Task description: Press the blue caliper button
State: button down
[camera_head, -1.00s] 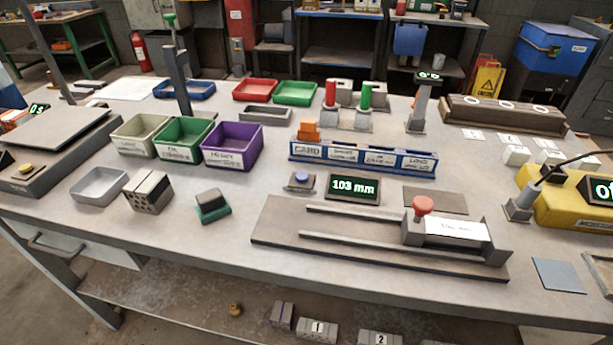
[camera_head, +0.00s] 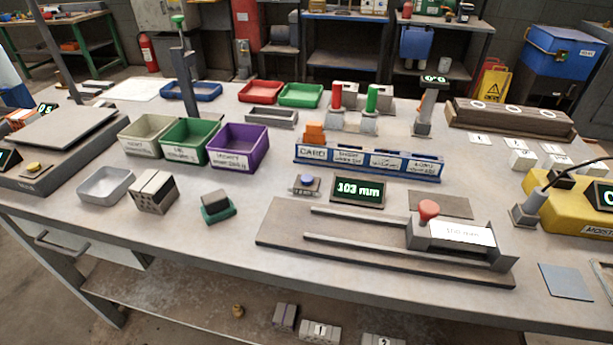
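The blue caliper button (camera_head: 306,181) is a small round blue cap on a low dark base, standing on the workbench near the middle. Just right of it a dark display (camera_head: 358,191) reads "103 mm" in green. In front lies the caliper (camera_head: 370,240), a long grey plate with two rails and a sliding block at its right end. A red knob (camera_head: 428,209) stands on that block, beside a white label (camera_head: 462,233). Nothing is seen touching the button. My gripper is not in view.
Behind the button is a blue labelled rack (camera_head: 368,161). Left are a purple bin (camera_head: 238,147), a green bin (camera_head: 188,141), a hollow brick (camera_head: 153,192) and a dark block on a green base (camera_head: 217,207). The bench (camera_head: 270,193) is bare just left of the button.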

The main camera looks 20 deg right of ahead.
aim_at(306, 179)
jog(key=i+j+z, duration=0.2)
jog(key=j, duration=0.65)
jog(key=i+j+z, duration=0.1)
jog(key=j+z, duration=0.15)
jog(key=j, duration=0.65)
jog(key=i+j+z, duration=0.2)
jog(key=j, duration=0.7)
jog(key=k+l, duration=0.05)
jog(key=k, duration=0.05)
